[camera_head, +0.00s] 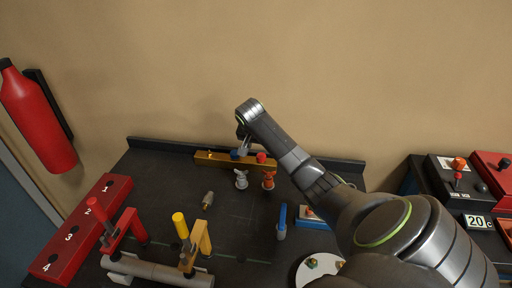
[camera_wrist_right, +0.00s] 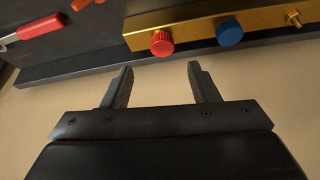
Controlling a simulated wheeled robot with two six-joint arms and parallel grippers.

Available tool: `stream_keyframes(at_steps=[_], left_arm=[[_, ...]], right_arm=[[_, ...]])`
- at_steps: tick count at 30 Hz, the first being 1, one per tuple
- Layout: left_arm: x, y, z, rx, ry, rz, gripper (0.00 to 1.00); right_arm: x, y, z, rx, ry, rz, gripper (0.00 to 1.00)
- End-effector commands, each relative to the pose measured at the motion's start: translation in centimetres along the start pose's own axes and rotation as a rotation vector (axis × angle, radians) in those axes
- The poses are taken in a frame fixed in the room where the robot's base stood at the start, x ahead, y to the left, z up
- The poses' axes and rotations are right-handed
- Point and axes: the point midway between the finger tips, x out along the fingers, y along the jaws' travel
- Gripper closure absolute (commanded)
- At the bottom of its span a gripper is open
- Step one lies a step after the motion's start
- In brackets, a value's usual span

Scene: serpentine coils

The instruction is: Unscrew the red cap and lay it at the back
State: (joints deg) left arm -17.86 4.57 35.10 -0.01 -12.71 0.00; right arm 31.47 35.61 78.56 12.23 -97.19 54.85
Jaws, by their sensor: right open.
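The red cap (camera_head: 262,157) sits on the front of a brass bar (camera_head: 213,160) at the back of the dark bench. In the right wrist view the red cap (camera_wrist_right: 162,43) is round and ribbed, beside a blue cap (camera_wrist_right: 229,32) on the same bar. My right gripper (camera_wrist_right: 162,82) is open and empty, its two fingers apart, with the red cap beyond the gap between the tips and not touched. In the head view my right arm reaches over the bench to the bar, and its fingers are hard to make out. My left gripper is not in view.
A bare brass stud (camera_wrist_right: 293,19) is at one end of the bar. A red numbered block (camera_head: 75,232), red and yellow clamps on a grey pipe (camera_head: 160,271), and a blue-handled tool (camera_head: 282,220) are on the bench. The raised back edge (camera_head: 160,145) runs behind the bar.

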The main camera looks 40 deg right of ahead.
Motion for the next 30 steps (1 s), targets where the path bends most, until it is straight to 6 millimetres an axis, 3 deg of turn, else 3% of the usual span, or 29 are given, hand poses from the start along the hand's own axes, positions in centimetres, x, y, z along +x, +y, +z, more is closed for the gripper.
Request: stream_keyframes(at_steps=[1, 10, 18, 28, 30], left_arm=[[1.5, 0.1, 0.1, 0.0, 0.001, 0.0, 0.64], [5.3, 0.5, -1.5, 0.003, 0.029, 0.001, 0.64], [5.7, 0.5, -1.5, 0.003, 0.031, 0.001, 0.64], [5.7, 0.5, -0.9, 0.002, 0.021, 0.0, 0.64], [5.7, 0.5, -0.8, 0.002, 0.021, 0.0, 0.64]], right_arm=[[1.3, 0.0, 0.3, 0.001, 0.001, 0.0, 0.45], [4.1, 0.0, 0.2, 0.0, 0.0, 0.0, 0.45], [7.0, 0.0, 0.0, 0.001, -0.001, 0.0, 0.45], [7.3, -0.1, 0.0, 0.0, 0.0, -0.001, 0.45], [7.3, -0.1, 0.0, 0.0, 0.0, -0.001, 0.53]])
